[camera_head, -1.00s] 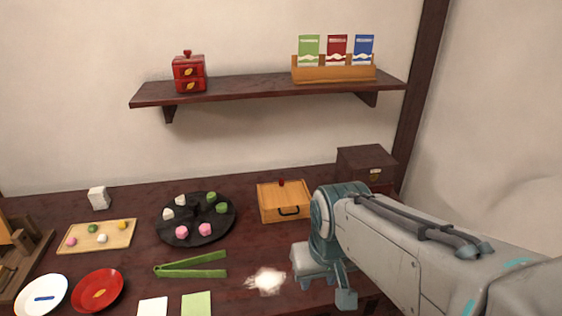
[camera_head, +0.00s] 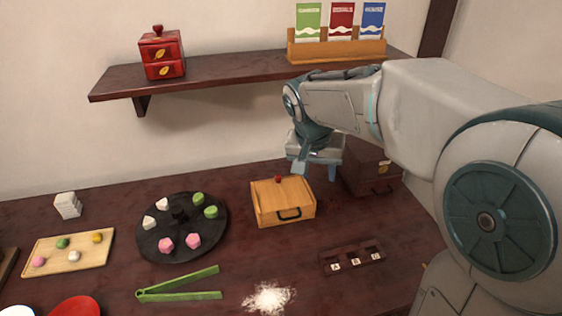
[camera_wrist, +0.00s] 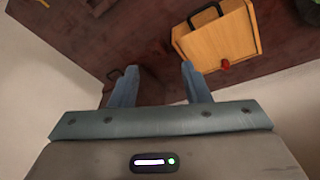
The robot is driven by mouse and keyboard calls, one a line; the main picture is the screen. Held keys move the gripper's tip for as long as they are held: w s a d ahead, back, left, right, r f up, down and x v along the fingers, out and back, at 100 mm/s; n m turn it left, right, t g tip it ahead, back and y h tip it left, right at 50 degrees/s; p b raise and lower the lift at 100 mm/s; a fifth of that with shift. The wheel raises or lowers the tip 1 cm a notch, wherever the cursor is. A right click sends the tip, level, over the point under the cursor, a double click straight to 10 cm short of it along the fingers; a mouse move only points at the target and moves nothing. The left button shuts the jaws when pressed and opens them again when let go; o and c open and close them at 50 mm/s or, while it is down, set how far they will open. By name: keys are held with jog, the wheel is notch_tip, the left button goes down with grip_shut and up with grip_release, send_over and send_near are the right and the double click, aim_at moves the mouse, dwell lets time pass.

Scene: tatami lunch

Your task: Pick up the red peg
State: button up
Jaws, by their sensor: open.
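The red peg (camera_head: 279,179) is a small red knob at the back edge of the light wooden box (camera_head: 268,205), which has a black handle on its front. In the wrist view the peg (camera_wrist: 225,65) shows at the edge of the box (camera_wrist: 215,40), to the right of my fingers. My gripper (camera_head: 316,169) is open and empty, with its fingers pointing down. It is above and to the right of the peg, apart from it. In the wrist view my two blue fingers (camera_wrist: 158,80) are spread, with nothing between them.
A dark chest (camera_head: 376,172) stands right of the box, partly behind my gripper. A wall shelf (camera_head: 220,70) hangs above the table. A round black tray (camera_head: 150,243) with sweets lies left; green tongs (camera_head: 185,293), white powder (camera_head: 268,297) and a dark lettered holder (camera_head: 338,270) lie in front.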

aim_at(278, 176)
jog(key=w+a+f+m+t, duration=0.1)
jog(key=w+a+f+m, duration=0.15)
jog(key=w+a, duration=0.95)
jog(key=shift+m, duration=0.25)
jog(key=b+x, duration=0.1)
jog(key=x, duration=1.2)
jog(key=shift+f, duration=0.35)
grip_shut()
